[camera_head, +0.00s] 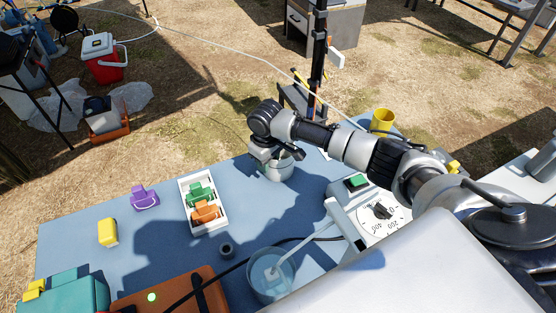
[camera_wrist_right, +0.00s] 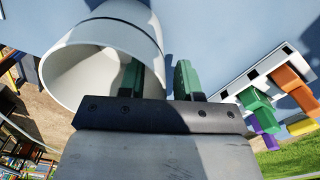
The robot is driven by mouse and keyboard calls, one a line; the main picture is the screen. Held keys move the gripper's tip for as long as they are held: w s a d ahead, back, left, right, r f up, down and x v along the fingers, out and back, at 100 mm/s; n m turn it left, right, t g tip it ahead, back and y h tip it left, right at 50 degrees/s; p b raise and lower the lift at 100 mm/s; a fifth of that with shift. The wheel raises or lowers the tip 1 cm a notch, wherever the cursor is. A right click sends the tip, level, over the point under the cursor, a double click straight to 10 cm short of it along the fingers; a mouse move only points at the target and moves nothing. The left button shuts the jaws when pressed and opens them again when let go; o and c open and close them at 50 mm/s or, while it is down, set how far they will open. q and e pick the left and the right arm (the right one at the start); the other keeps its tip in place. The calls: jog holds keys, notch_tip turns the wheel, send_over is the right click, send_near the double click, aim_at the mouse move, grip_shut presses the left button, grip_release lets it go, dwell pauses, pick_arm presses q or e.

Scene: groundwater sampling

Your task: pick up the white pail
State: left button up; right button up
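The white pail (camera_head: 279,172) stands upright on the blue table near its back edge. My right gripper (camera_head: 270,156) is right above it and partly covers its rim. In the right wrist view the pail (camera_wrist_right: 95,65) shows its wide mouth. The green fingers of my right gripper (camera_wrist_right: 159,80) are apart, one over the inside of the pail and one outside, with the wall between them. Whether either finger touches the wall I cannot tell. My left gripper is out of view.
Left of the pail are a white tray (camera_head: 187,188) with green and orange clips, a purple clip (camera_head: 145,198) and a yellow block (camera_head: 108,232). A dial scale (camera_head: 372,221), yellow cup (camera_head: 382,120) and clear water container (camera_head: 264,288) stand on the right and front.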

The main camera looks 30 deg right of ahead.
jog(key=shift+f, duration=0.2)
grip_shut()
dwell(0.3)
